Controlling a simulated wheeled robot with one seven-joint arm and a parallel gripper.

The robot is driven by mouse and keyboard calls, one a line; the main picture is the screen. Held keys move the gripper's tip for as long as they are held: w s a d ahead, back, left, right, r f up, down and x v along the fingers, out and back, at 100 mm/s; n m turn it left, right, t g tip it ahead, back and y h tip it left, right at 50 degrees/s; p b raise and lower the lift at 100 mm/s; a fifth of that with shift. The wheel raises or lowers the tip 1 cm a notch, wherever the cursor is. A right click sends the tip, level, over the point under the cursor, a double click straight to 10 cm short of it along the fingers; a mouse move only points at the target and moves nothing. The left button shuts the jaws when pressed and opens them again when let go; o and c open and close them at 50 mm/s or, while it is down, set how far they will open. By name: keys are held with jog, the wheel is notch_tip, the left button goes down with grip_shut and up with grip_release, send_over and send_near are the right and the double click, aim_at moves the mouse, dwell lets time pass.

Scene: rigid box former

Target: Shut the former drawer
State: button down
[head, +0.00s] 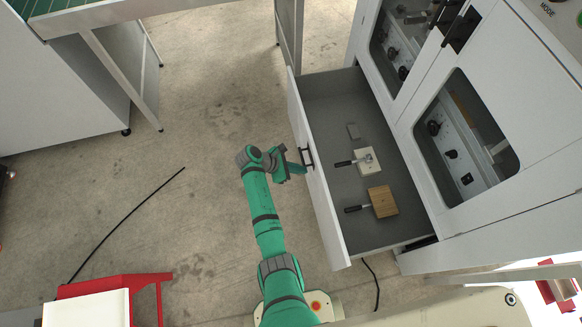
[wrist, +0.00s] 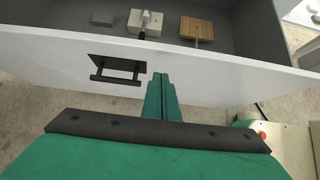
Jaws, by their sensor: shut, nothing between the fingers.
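The former drawer (head: 331,227) stands pulled out from the white machine, with its grey inside showing from above. Its white front panel also shows in the wrist view (wrist: 230,80). A black bar handle (head: 307,157) sits on that front and also shows in the wrist view (wrist: 117,72). My green gripper (head: 303,168) is shut and empty, close to the outside of the drawer front near the handle. In the wrist view its fingertips (wrist: 162,78) lie to the right of the handle, at the front panel. I cannot tell whether they touch it.
In the drawer lie a wooden block tool (head: 382,202), a pale block tool (head: 367,160) and a small grey block (head: 354,131). The white machine (head: 420,150) stands at right. A red-framed stand (head: 140,281) is at lower left. Open floor lies left of my arm.

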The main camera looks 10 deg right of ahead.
aim_at(317, 168)
jog(key=d, duration=0.3)
jog(key=shift+w+d, duration=0.15)
jog(key=shift+d, duration=0.25)
jog(key=shift+w+d, duration=0.15)
jog(key=shift+d, duration=0.05)
